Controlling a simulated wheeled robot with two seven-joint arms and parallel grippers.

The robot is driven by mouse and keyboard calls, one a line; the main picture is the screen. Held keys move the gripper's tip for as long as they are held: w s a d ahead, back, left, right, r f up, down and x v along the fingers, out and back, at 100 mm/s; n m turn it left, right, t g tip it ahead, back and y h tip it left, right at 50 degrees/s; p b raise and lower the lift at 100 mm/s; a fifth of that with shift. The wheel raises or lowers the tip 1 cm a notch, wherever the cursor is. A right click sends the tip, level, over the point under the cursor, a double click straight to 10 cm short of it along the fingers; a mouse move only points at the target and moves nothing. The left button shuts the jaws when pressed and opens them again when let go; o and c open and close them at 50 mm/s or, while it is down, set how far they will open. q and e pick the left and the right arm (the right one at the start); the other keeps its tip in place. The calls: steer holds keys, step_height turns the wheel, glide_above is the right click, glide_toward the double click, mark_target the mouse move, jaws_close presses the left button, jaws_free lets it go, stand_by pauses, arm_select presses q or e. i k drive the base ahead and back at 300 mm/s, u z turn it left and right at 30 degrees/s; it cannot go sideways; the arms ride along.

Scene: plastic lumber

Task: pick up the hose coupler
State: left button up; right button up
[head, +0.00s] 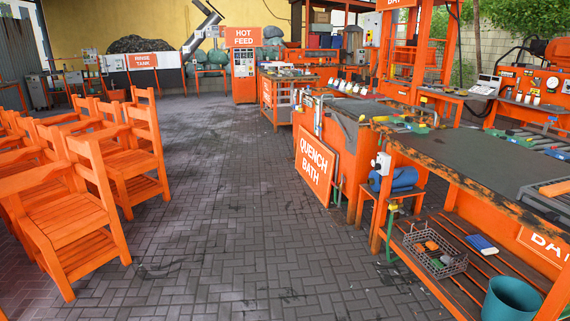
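I cannot pick out the hose coupler for certain; at this distance the small parts are too small to tell. A small green and yellow fitting (392,207) shows by the leg of the near right workbench. Small green and yellow items (412,124) lie at the far end of that bench top. A wire basket (462,264) on its lower shelf holds small orange and dark pieces. Neither of my grippers is in view.
The orange workbench (470,160) fills the right side, with a teal bucket (511,302) low in front. Orange chairs (75,215) stand in rows at left.

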mark_target(394, 205)
steer(key=z, duration=0.15)
steer(key=i, duration=2.4)
steer(key=z, duration=1.15)
steer(key=i, duration=1.35)
steer(key=z, duration=0.65)
